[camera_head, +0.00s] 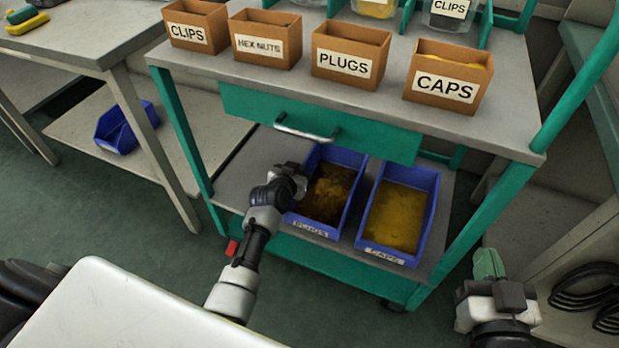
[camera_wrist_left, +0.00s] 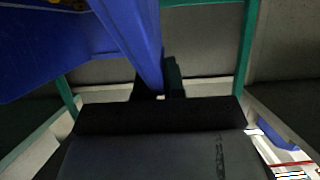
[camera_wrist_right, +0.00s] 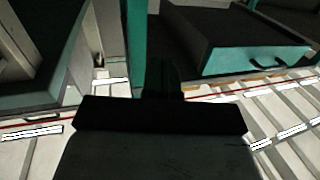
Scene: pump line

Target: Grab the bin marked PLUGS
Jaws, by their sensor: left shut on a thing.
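A blue bin (camera_head: 318,222) stands on the cart's lower shelf, with dark brown contents and a small front label that seems to read PLUGS, though blurred. My left gripper (camera_head: 292,172) is shut on its left side wall; the left wrist view shows the blue wall (camera_wrist_left: 135,40) running between the fingers (camera_wrist_left: 158,88). A brown cardboard box marked PLUGS (camera_head: 345,66) stands on the cart's top. My right gripper (camera_head: 488,264) is at the lower right, away from the bins, and its fingers look together with nothing between them.
A blue CAPS bin (camera_head: 392,254) with yellow contents stands close to the right of the held bin. A teal drawer (camera_head: 300,128) with a handle is above. Boxes marked CLIPS (camera_head: 188,33), HEX NUTS (camera_head: 259,47) and CAPS (camera_head: 446,87) stand on top. Teal posts flank the shelf.

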